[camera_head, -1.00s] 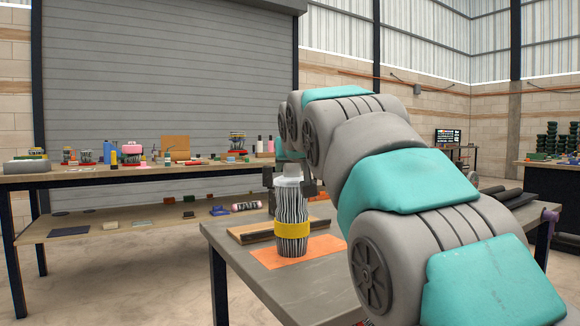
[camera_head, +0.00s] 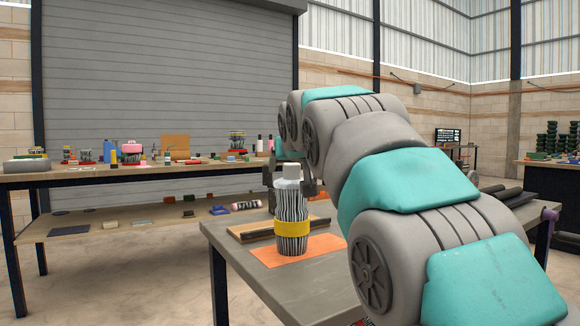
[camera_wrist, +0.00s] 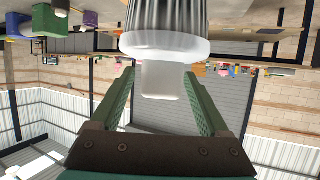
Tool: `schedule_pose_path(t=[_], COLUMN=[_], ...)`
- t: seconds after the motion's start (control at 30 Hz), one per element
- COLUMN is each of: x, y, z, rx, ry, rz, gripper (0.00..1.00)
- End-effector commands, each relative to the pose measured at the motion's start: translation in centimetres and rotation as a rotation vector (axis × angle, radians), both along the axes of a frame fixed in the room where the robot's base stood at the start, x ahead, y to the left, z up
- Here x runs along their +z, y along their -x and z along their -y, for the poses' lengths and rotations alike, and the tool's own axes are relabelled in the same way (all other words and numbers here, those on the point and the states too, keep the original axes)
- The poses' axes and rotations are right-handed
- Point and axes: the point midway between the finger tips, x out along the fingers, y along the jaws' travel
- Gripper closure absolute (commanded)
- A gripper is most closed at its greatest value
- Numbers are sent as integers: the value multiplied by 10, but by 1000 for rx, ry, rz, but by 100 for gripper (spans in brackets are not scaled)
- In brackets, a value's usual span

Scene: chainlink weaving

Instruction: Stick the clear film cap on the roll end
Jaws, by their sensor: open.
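The roll (camera_head: 292,212) stands upright on an orange mat (camera_head: 262,262), with black and white stripes and a yellow band. The clear film cap (camera_head: 291,180) is pale and translucent and sits over its upper end, with a narrower whitish top. In the wrist view the picture is inverted, so the roll (camera_wrist: 168,14) hangs from the top edge with the cap (camera_wrist: 165,48) below it. My gripper (camera_wrist: 158,76) is open, with its green fingers on either side of the cap's narrow part and gaps visible. In the head view my gripper (camera_head: 291,180) straddles the cap.
A wooden board with a dark bar (camera_head: 262,229) lies behind the roll on the grey table (camera_head: 325,283). Dark rods (camera_head: 500,194) lie at the table's right. A long workbench (camera_head: 70,178) at the left holds many small items. My arm covers much of the table's right side.

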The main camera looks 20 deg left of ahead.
Motion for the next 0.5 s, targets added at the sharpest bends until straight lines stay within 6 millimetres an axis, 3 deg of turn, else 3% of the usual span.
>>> schedule_pose_path(t=[0.27,0.5], x=[1,10], y=[3,22], z=[1,11], rx=[0,0], ry=[0,0], rz=[0,1], gripper=[21,21])
